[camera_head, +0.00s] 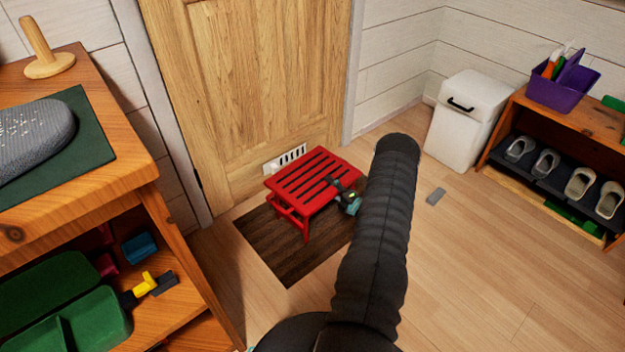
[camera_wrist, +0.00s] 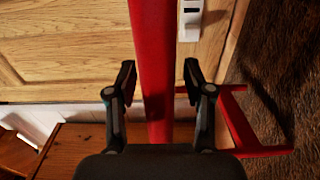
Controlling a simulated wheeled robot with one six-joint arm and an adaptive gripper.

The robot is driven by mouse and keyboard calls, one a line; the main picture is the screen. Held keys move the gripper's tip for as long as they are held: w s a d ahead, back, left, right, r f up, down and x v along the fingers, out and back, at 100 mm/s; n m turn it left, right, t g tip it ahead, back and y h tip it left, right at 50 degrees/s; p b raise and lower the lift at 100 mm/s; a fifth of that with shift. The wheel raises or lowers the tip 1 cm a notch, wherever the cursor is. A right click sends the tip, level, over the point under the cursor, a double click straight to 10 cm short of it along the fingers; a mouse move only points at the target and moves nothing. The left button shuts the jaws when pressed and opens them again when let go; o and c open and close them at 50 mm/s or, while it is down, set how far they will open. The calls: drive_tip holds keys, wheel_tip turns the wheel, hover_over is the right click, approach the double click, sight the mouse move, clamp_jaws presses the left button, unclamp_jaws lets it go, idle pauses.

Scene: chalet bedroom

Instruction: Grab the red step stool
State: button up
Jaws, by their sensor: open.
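The red step stool (camera_head: 297,180) stands upright, with a slatted top, on a dark brown mat in front of the wooden door. My gripper (camera_head: 345,192) is at the stool's right side in the head view, partly hidden behind my arm. In the wrist view my gripper (camera_wrist: 159,76) is open, with one finger on each side of a red bar of the stool (camera_wrist: 153,45). Gaps show between the bar and both fingertips. A red leg frame shows to the right there. My arm may hide part of the stool's right side.
The dark mat (camera_head: 282,250) lies under the stool. The wooden door (camera_head: 250,80) has a white vent (camera_head: 291,155) low down behind the stool. A wooden shelf unit (camera_head: 150,185) stands left. A white bin (camera_head: 464,120) and shoe rack (camera_head: 575,120) stand right.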

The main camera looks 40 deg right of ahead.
drive_tip(key=shift+w, duration=0.55)
clamp_jaws()
drive_tip(key=shift+r, duration=0.2)
